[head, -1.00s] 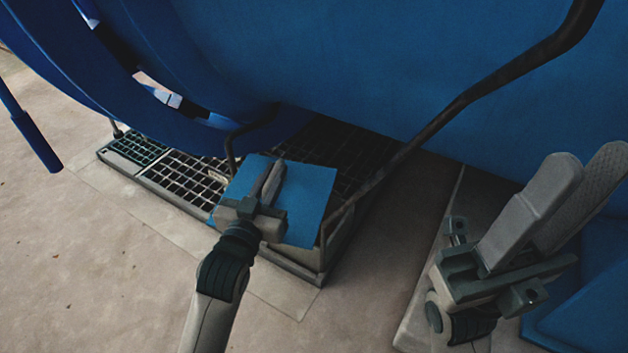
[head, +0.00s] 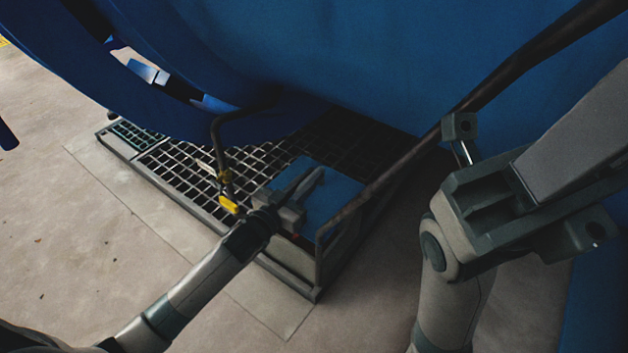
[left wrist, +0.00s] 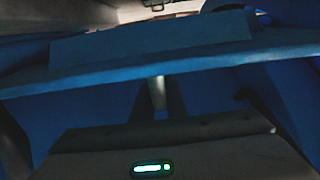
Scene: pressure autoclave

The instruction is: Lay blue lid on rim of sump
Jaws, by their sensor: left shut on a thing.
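The blue lid (head: 338,190) is a flat square plate at the near right end of the sump (head: 285,280), a grey box frame set low by the floor. My left gripper (head: 312,183) is shut on the lid, with its fingers lying along the lid. In the left wrist view the lid (left wrist: 150,67) spans the picture as a wide blue slab. I cannot tell whether the lid touches the sump's rim. My right gripper (head: 580,135) is large at the right edge, partly cut off, away from the lid; its jaw gap is unclear.
Black grating (head: 190,175) covers the sump's left part. A dark pipe with yellow handles (head: 229,205) stands beside my left gripper. A long dark rail (head: 400,165) slants down to the sump's right end. The big blue vessel (head: 330,55) hangs above. Floor at left is clear.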

